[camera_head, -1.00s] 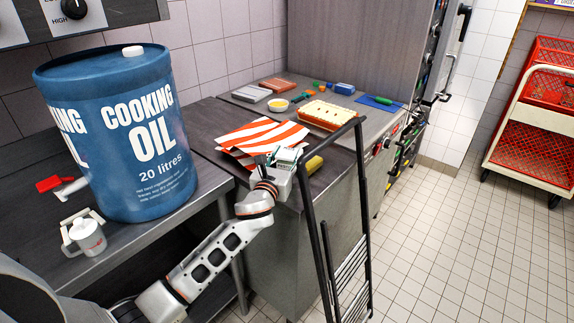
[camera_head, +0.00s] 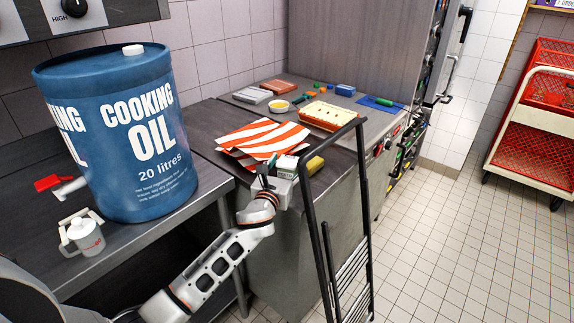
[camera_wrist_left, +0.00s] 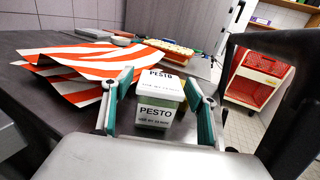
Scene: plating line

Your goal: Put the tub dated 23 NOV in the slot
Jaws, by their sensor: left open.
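A white-lidded tub marked PESTO (camera_wrist_left: 157,103), with green contents, stands upright on the dark counter in the left wrist view. A use-by line is printed under the name; it looks like 23 NOV but is very small. The tub also shows in the head view (camera_head: 287,164). My left gripper (camera_wrist_left: 159,84) is open, with one teal finger on each side of the tub and a gap to each. In the head view my left gripper (camera_head: 274,174) is at the counter's front edge. I cannot make out the slot. My right gripper is not in view.
Orange-and-white striped paper (camera_head: 262,140) lies left of and behind the tub. A yellow object (camera_head: 315,165) lies close on its right. An orange-rimmed tray (camera_head: 331,115) lies behind. A black frame (camera_head: 310,200) stands in front. A cooking oil drum (camera_head: 120,130) stands left.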

